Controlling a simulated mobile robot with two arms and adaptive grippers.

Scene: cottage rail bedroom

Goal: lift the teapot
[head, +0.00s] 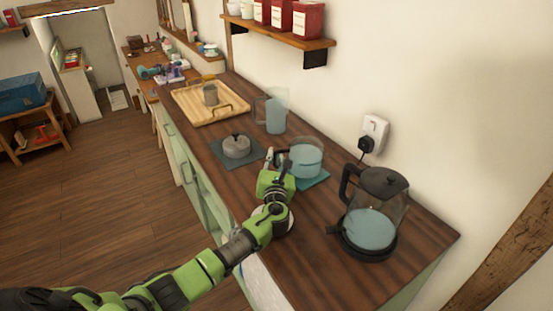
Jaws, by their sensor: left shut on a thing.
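The teapot (307,160) is a clear glass pot with pale blue liquid, without a lid on top. It is over a teal mat (317,182) in the middle of the wooden counter and looks upright. Whether its base touches the mat I cannot tell. My left gripper (277,160) reaches in from the front left and is shut on the teapot at its left side, where the handle would be. The fingers and wrist hide the handle and part of the mat. My right gripper is out of view.
A glass electric kettle (373,227) stands to the right, near a wall socket (374,134). A grey lid-like piece (236,147) lies on a dark mat to the left. A glass jug (276,113) stands behind, beside a wooden tray (188,104). A shelf (283,35) hangs above.

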